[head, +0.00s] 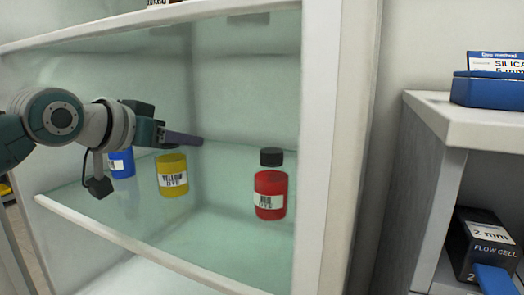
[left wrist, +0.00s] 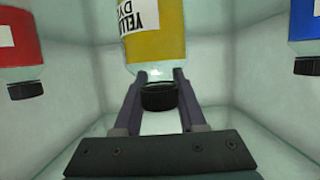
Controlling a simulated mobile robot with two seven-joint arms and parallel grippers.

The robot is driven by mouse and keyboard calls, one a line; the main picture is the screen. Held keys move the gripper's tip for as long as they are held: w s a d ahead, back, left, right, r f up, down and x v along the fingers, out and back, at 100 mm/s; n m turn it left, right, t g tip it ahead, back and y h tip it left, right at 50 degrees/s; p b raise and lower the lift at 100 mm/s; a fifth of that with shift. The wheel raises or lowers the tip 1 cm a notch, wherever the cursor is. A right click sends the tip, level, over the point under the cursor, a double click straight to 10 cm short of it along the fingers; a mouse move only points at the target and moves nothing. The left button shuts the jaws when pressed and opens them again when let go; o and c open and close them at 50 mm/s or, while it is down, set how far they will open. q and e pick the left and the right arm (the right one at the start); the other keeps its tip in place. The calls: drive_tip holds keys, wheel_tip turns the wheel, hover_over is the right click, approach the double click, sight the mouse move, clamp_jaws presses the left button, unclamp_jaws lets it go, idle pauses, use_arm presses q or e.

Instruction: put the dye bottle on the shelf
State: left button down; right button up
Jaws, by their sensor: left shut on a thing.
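A yellow dye bottle (head: 172,176) is upright inside the cabinet, over the shelf (head: 225,228), between a blue bottle and a red bottle. I cannot tell whether its base touches the shelf. My left gripper (head: 186,139) reaches in from the left, and its fingers cover the bottle's top in the head view. In the left wrist view, its two fingers (left wrist: 160,78) are shut around the neck of the yellow bottle (left wrist: 157,38), just beside the black cap, which appears upside down. My right gripper is not in view.
A blue bottle (head: 122,164) stands on the left, partly behind my arm. A red dye bottle (head: 270,192) stands on the right. The cabinet's white side panel (head: 330,150) bounds the right. A grey unit outside holds a blue box (head: 490,89) and a flow cell box (head: 482,245).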

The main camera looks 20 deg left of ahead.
use_arm(q)
drive_tip(key=shift+w+f+b, duration=0.3)
drive_tip(key=shift+f+b, duration=0.05)
drive_tip(key=shift+f, duration=0.35)
drive_tip(key=shift+r, duration=0.2)
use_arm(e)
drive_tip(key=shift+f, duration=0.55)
use_arm(q)
drive_tip(key=shift+w, duration=0.1)
drive_tip(key=shift+f, duration=0.15)
drive_tip(key=shift+c, duration=2.4)
unclamp_jaws()
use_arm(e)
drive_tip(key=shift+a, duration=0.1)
